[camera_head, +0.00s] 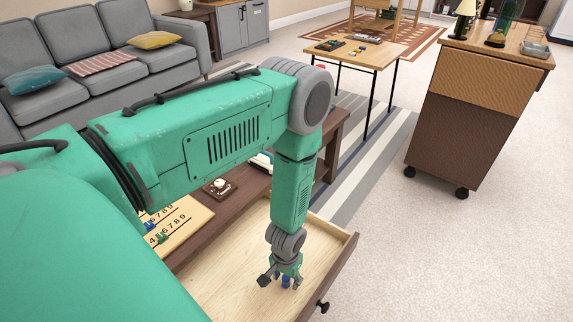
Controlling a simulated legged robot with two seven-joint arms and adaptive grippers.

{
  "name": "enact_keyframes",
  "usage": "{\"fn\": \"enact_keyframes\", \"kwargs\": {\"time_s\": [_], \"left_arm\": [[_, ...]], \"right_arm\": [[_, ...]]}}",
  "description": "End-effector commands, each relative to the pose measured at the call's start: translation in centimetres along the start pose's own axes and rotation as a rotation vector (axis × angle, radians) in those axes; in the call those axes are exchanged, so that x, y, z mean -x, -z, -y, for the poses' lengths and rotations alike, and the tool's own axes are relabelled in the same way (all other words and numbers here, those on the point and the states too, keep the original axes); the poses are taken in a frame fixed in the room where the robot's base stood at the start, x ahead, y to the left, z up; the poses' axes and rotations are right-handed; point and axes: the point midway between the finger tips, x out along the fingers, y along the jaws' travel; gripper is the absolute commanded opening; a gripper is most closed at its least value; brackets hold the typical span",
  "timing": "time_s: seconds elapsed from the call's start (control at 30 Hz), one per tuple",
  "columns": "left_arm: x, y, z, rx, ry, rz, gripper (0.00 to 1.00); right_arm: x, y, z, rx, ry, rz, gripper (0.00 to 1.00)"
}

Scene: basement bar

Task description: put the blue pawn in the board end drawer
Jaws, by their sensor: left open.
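The board end drawer (222,269) is pulled out from the dark wooden table. It has a pale wood floor, dark walls and a black knob (323,306). My left gripper (282,281) points down over the drawer, inside its walls. Its fingers are open. The small blue pawn (286,283) shows between the fingers, low near the drawer floor; I cannot tell for sure whether it touches the floor. The number board (186,217) lies on the table beside the drawer, partly hidden by my left arm. My right gripper is not in view.
A blue piece (150,225) and a green piece (162,237) are on the number board. A small dark box (219,188) sits on the table behind. A wheeled cabinet (460,130) stands at right. Carpet right of the drawer is clear.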

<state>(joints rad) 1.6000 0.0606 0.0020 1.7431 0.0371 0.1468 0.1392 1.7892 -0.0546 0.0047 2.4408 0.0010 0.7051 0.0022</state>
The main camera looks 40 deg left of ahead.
Motion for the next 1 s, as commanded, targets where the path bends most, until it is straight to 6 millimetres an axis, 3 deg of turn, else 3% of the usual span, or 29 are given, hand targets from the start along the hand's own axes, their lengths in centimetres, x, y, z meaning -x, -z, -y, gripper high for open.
{"fn": "enact_keyframes", "kwargs": {"time_s": [0.3, 0.5, 0.63, 0.77, 0.9, 1.0], "left_arm": [[7.3, 0.1, 0.0, 0.001, 0.000, -0.002, 0.42], [10.1, 0.0, 0.0, 0.000, 0.000, -0.001, 0.42], [10.8, -0.6, 0.0, -0.010, 0.002, 0.001, 0.42], [11.4, -4.9, 0.1, -0.078, 0.006, -0.005, 0.42], [13.1, -10.8, 0.5, -0.187, 0.007, -0.025, 0.42], [14.5, -13.8, 0.8, -0.247, 0.003, -0.037, 0.42]], "right_arm": [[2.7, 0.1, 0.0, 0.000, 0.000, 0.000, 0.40], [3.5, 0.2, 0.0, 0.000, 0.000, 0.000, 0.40], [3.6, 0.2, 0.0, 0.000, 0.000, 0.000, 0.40], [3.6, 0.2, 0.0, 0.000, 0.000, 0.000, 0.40], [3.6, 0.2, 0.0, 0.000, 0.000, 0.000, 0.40], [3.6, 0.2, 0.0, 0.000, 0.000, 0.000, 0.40]]}}
